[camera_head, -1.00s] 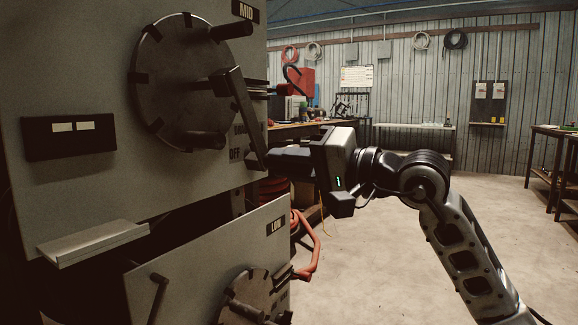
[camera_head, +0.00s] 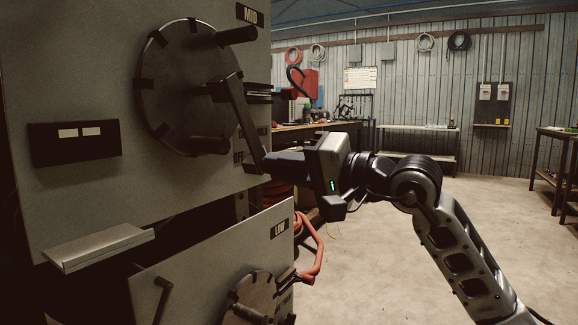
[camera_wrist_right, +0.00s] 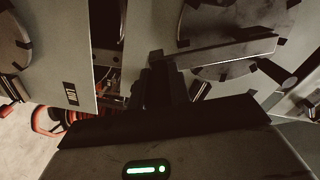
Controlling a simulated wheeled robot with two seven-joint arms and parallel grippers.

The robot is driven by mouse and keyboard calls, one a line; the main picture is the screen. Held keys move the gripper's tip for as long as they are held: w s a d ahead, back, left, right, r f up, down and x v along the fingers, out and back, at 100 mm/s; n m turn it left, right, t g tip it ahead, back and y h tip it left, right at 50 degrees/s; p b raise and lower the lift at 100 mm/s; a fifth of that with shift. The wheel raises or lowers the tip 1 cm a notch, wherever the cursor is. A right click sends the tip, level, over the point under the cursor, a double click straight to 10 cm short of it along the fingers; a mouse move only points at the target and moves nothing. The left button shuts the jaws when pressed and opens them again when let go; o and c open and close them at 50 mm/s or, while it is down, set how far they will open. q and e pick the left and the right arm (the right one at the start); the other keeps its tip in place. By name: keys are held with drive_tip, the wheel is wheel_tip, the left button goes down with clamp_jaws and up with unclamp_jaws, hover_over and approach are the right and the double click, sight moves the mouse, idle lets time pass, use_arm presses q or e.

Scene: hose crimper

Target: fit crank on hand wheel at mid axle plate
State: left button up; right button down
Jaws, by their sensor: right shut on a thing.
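The mid axle plate (camera_head: 75,85) is a grey panel labelled MID. Its hand wheel (camera_head: 170,75) is a dark round disc with notches at the rim and two protruding pegs. The crank (camera_head: 243,118), a dark flat bar, slants in front of the wheel's right part. Its upper end overlaps the hub area; I cannot tell if it is seated. My right gripper (camera_head: 270,163) is shut on the crank's lower end. In the right wrist view, the crank (camera_wrist_right: 228,50) crosses in front of the wheel, and the gripper's fingers (camera_wrist_right: 168,85) are partly dark. My left gripper is not in view.
A lower plate (camera_head: 190,265) labelled LOW carries another wheel (camera_head: 250,300) and a separate handle (camera_head: 160,300). A small ledge (camera_head: 100,248) juts out on the left. A red hose (camera_head: 315,255) hangs beside the machine. The floor to the right is open; benches stand behind.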

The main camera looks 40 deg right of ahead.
use_arm(q)
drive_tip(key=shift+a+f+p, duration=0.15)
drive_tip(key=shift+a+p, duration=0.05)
drive_tip(key=shift+p, duration=0.35)
use_arm(e)
drive_tip(key=shift+x, duration=0.9)
drive_tip(key=shift+w+a+r, duration=0.1)
drive_tip(key=shift+w, duration=0.2)
drive_tip(key=c, duration=1.2)
unclamp_jaws()
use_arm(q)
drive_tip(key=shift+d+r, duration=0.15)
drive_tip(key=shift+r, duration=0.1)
use_arm(e)
drive_tip(key=shift+s+f, duration=0.25)
drive_tip(key=shift+s, duration=0.15)
use_arm(q)
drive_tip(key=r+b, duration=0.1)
drive_tip(key=b, duration=0.1)
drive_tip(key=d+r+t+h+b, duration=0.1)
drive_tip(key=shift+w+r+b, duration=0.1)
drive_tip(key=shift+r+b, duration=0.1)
drive_tip(key=shift+b, duration=0.2)
use_arm(e)
drive_tip(key=v, duration=1.5)
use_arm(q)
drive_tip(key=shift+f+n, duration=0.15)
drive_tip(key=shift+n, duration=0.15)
use_arm(e)
drive_tip(key=shift+r, duration=0.1)
